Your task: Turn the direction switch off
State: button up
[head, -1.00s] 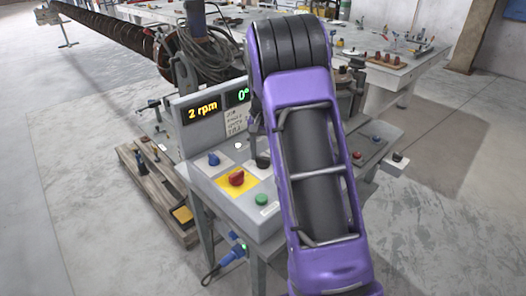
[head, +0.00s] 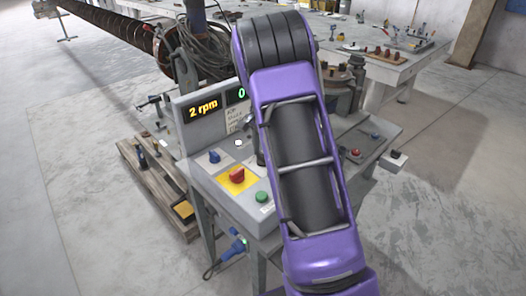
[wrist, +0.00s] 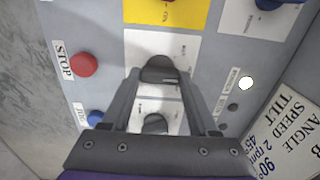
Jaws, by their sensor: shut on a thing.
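My gripper (wrist: 160,80) shows in the wrist view, its two fingers closed on a black knob (wrist: 157,67) on a white label plate. This knob seems to be the direction switch, but its label is too small to read. A second black knob (wrist: 155,123) sits between the fingers, nearer the palm. In the head view my purple arm covers most of the gripper and these knobs. The grey control panel (head: 222,200) carries them.
The wrist view shows a red STOP button (wrist: 83,64), a blue button (wrist: 95,118) and a white lamp (wrist: 246,83) near the fingers. The head view shows a red knob (head: 237,174) on yellow, a blue knob (head: 214,156), a green button (head: 262,197) and a "2 rpm" display (head: 203,109).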

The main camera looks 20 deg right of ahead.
jog(key=o, duration=1.4)
jog(key=shift+c, duration=0.2)
notch_tip(320, 180, up, 18)
jog(key=p, duration=0.1)
jog(key=shift+f, duration=0.25)
